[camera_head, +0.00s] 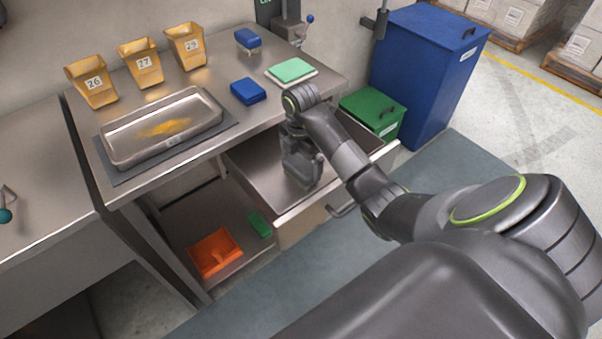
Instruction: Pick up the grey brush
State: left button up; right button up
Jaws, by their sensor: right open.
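My right arm reaches in from the right, and its gripper (302,172) points down into the open drawer (262,172) under the bench top. The gripper is open. Its dark body covers the middle of the drawer, and its fingertips are hard to make out. I cannot make out a grey brush; anything grey beneath or behind the gripper is hidden. A blue brush (247,39) with pale bristles stands at the back of the bench. My left gripper is not in view.
The steel bench (215,82) holds a tray (120,157) with yellow powder, three numbered tan scoops (144,63), a blue block (248,91) and a green pad (292,71). An orange item (215,253) and green block (260,225) lie on the lower shelf. Green (374,112) and blue (430,65) bins stand right.

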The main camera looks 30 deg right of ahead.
aim_at(301, 163)
jog(key=shift+f, duration=1.15)
jog(key=c, duration=0.7)
jog(key=shift+o, duration=0.2)
jog(key=shift+r, duration=0.1)
jog(key=shift+r, duration=0.35)
notch_tip(301, 163, up, 4)
jog(key=shift+f+p, duration=0.2)
jog(key=shift+p, duration=0.5)
notch_tip(301, 163, up, 4)
jog(key=p, duration=0.4)
jog(key=shift+r, duration=0.25)
jog(key=shift+r+p, duration=0.5)
jog(key=shift+p, duration=0.05)
